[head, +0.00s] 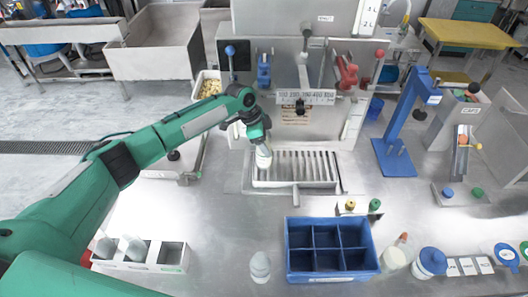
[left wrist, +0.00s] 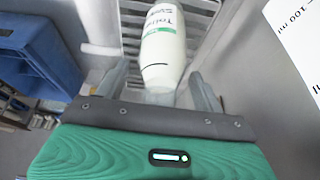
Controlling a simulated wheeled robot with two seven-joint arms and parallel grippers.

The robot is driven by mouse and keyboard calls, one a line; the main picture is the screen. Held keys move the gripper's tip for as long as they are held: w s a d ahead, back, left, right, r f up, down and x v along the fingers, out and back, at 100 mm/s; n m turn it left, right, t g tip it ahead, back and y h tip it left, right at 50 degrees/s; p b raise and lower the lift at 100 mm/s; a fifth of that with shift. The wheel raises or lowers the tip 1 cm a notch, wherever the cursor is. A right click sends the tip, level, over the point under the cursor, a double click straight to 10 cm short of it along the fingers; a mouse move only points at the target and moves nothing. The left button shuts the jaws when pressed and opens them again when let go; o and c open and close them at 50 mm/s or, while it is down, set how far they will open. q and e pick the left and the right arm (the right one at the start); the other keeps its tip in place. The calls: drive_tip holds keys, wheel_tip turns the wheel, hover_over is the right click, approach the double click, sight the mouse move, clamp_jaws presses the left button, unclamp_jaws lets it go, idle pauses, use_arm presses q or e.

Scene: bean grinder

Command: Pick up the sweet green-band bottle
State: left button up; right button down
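A white bottle (head: 263,157) with a green band is at the left edge of the slatted metal grate. My right gripper is not in view.
A blue divided crate (head: 300,222) stands at the front middle, with a whitish bottle (head: 260,266) left of it. A white rack (head: 140,262) at the front left holds two bottles and one empty slot. The grinder's measuring bar (head: 305,97) is close behind the gripper.

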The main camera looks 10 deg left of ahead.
use_arm(q)
clamp_jaws()
drive_tip(key=shift+r, duration=0.1)
